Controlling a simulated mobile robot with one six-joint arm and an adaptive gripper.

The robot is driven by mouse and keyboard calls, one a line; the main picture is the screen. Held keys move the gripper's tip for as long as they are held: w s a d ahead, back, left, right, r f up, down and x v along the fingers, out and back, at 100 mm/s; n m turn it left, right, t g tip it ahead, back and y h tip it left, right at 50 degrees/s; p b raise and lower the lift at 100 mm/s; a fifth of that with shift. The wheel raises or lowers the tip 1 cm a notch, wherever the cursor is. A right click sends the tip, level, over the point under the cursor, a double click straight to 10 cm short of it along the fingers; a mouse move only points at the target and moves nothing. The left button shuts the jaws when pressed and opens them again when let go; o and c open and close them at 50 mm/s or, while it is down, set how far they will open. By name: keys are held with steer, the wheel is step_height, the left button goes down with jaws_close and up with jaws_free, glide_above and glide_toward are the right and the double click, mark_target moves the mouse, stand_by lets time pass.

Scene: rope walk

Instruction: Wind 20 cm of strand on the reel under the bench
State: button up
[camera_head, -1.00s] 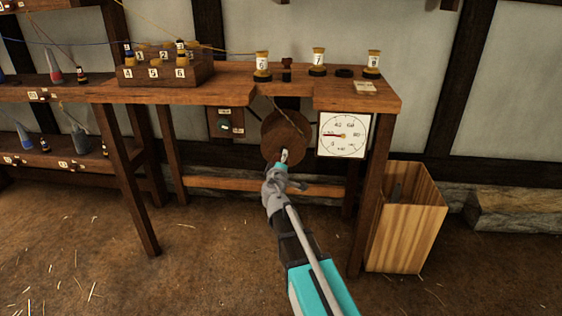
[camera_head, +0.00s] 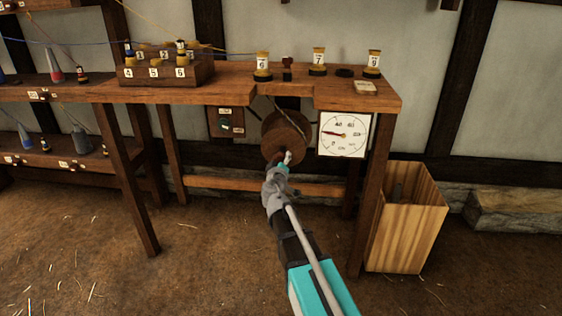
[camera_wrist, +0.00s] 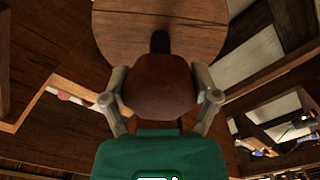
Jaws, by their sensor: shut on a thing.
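The round wooden reel (camera_head: 284,132) hangs under the bench (camera_head: 230,82); its disc (camera_wrist: 160,24) also fills the top of the wrist view. A thin strand (camera_head: 279,108) runs from the bench edge down to the reel. My gripper (camera_head: 287,158) is at the lower part of the reel. In the wrist view, my gripper (camera_wrist: 161,92) has its two fingers on either side of a brown rounded crank knob (camera_wrist: 160,84) and is shut on it.
An open wooden bin (camera_head: 408,225) stands at the right bench leg. Numbered spools (camera_head: 318,62) and a block of bobbins (camera_head: 165,68) stand on the bench top. The floor in front is clear apart from straw.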

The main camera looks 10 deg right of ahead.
steer(key=o, duration=1)
steer(key=shift+v, duration=6)
